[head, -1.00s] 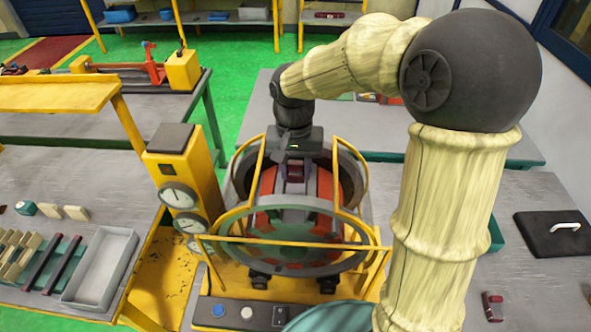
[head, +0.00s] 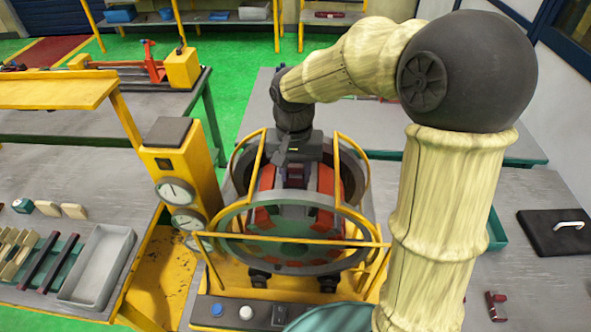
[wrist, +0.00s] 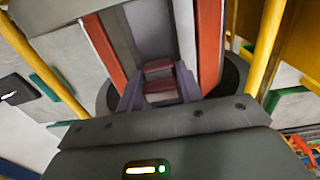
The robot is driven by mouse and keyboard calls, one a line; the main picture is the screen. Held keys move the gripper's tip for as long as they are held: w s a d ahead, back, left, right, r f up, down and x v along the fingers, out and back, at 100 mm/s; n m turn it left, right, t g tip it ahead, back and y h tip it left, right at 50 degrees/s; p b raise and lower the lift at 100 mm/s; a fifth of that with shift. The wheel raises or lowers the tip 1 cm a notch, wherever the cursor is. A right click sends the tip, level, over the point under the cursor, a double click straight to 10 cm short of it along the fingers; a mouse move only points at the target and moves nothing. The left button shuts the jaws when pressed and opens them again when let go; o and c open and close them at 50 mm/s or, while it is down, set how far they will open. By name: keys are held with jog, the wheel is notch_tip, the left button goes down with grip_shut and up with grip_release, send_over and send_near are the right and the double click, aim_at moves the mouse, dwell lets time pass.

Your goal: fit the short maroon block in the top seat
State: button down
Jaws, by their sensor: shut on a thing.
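The stator (head: 262,222) stands on a yellow stand, a ring with red-orange bars and grey slots. My gripper (head: 295,172) points down at the top of the stator, between the yellow guard bars. In the wrist view its two purple-grey fingers (wrist: 160,92) are shut on the short maroon block (wrist: 165,87). The block is at the grey channel of the top seat (wrist: 150,30), between red-orange bars. I cannot tell whether it touches the seat floor. In the head view the fingers mostly hide the block.
Yellow guard bars (head: 345,170) rise close on both sides of my gripper. A yellow gauge column (head: 175,185) stands left of the stator. A grey tray (head: 97,265) and dark maroon bars (head: 60,262) lie on the left bench. A small maroon piece (head: 496,308) lies at the lower right.

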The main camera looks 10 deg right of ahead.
aim_at(293, 168)
jog(key=shift+f, duration=0.1)
jog(key=c, duration=0.9)
grip_release()
jog(key=shift+o, duration=0.2)
notch_tip(293, 168, up, 17)
jog(key=b, duration=0.2)
jog(key=shift+a+r, duration=0.15)
jog(key=shift+r, duration=0.05)
